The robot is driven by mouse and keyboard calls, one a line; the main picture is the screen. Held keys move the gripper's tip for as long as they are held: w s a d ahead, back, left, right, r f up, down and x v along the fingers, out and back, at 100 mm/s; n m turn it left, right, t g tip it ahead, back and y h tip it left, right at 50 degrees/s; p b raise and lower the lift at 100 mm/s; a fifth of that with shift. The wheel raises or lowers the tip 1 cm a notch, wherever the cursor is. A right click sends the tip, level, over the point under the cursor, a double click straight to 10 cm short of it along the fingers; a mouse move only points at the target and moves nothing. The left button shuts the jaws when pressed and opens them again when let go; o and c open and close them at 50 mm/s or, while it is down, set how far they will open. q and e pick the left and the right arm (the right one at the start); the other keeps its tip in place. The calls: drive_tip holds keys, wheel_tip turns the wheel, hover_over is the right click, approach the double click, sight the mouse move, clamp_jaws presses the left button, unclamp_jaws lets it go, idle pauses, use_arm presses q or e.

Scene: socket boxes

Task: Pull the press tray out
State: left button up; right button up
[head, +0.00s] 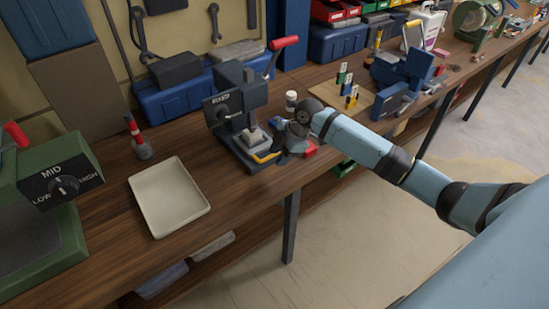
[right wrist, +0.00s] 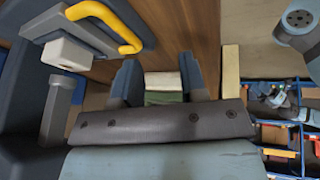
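The dark blue-grey press (head: 236,98) stands on the wooden bench, with a red-ended lever at its right. Its tray (right wrist: 78,28) has a yellow handle (right wrist: 130,30), which also shows low on the press in the head view (head: 266,157). The tray looks pushed in at the press base. My right gripper (head: 287,143) is close beside the press at the bench's front edge. In the right wrist view its two fingers (right wrist: 161,82) are apart, with the handle up and left of them, not between them. My left gripper is not in view.
A pale empty tray (head: 168,197) lies left of the press. A small white bottle (head: 291,100) is behind my gripper. A blue vise-like device (head: 400,77) is to the right.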

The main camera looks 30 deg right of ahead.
sight(258, 144)
drive_tip(key=w+d+r+n+g+b, duration=0.1)
drive_tip(key=w+d+r+n, duration=0.2)
drive_tip(key=d+r, duration=0.45)
drive_tip(key=x, duration=0.8)
drive_tip(key=a+x, duration=0.1)
drive_tip(key=x, duration=0.4)
drive_tip(key=shift+w+a+r, duration=0.1)
drive_tip(key=shift+r, duration=0.15)
drive_tip(key=shift+c, duration=0.4)
clamp_jaws()
